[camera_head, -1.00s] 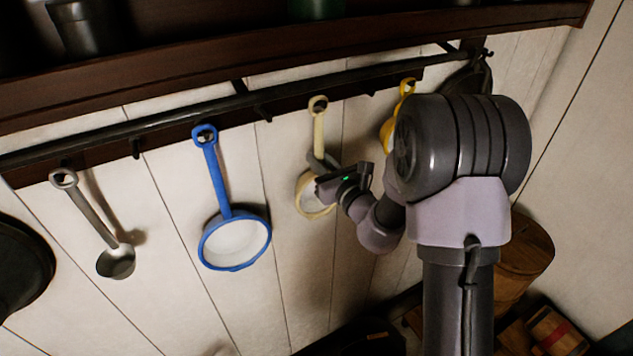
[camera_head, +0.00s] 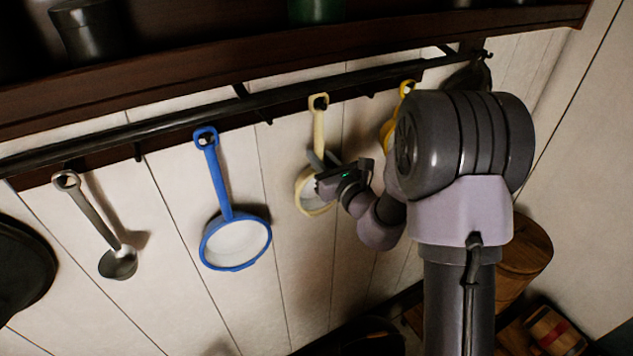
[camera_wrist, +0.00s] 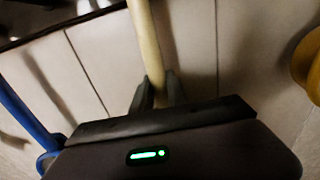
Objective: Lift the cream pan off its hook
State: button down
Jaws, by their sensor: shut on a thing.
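The cream pan (camera_head: 319,118) hangs upright against the white plank wall, its handle's ring at a hook under the dark rail. Its bowl (camera_head: 306,200) is partly hidden behind my gripper. My gripper (camera_head: 322,160) is shut on the lower part of the cream handle. In the wrist view the two fingertips (camera_wrist: 158,92) sit either side of the cream handle (camera_wrist: 144,35). The ring's exact contact with the hook is too small to tell.
A blue pan (camera_head: 235,243) and a grey ladle (camera_head: 118,262) hang to the left. A yellow pan (camera_head: 387,132) hangs to the right, partly behind my arm. The dark rail (camera_head: 190,117) and a shelf (camera_head: 200,66) run above. A barrel (camera_head: 525,250) stands low at right.

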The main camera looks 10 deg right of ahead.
jog(key=b+v, duration=0.2)
jog(key=v, duration=0.6)
jog(key=shift+s+b, duration=0.25)
jog(key=shift+b, duration=0.15)
dwell(0.3)
jog(key=shift+d, duration=0.1)
jog(key=b+v, duration=0.6)
jog(key=b, duration=0.1)
jog(key=shift+r, duration=0.1)
